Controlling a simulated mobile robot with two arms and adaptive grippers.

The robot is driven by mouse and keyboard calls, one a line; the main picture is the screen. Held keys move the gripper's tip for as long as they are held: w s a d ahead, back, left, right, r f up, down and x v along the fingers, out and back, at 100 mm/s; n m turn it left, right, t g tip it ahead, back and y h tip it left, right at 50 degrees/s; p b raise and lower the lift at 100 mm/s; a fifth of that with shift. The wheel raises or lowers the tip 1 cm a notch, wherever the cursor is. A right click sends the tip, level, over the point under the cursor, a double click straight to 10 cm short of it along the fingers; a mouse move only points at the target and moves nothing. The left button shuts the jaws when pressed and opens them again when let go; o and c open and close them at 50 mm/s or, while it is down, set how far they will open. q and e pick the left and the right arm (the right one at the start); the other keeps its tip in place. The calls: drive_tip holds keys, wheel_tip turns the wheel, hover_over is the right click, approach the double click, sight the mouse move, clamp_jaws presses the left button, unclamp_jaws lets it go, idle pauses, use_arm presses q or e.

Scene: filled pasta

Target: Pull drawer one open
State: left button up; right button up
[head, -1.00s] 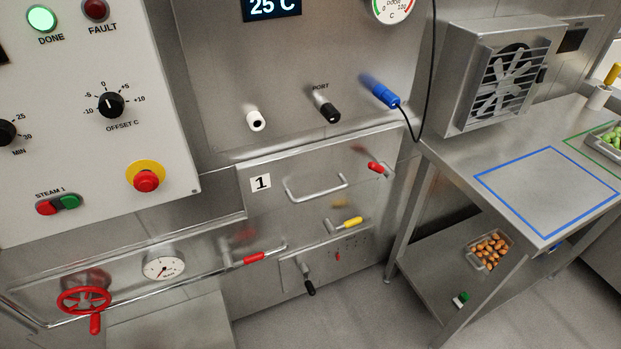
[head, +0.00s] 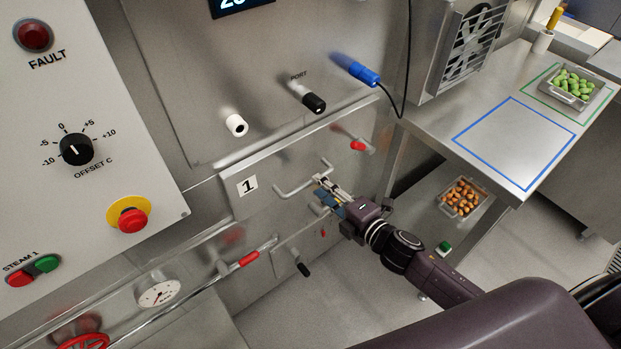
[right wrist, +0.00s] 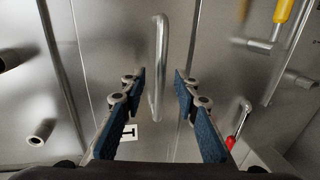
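Drawer one is the steel front (head: 262,201) with the label "1" (head: 246,185). It looks flush with the cabinet. Its bar handle (head: 290,190) sticks out, and its right part is near my right gripper (head: 319,184). In the right wrist view the handle (right wrist: 158,60) stands upright in the picture, between the two blue-padded fingers of my right gripper (right wrist: 159,84). The fingers are open, with a gap on both sides of the bar. My left gripper is not in view.
The yellow-gripped lever (right wrist: 283,11) shows in the right wrist view. A steel table (head: 436,110) stands at the right.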

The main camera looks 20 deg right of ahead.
drive_tip(key=shift+x, duration=2.25)
clamp_jaws()
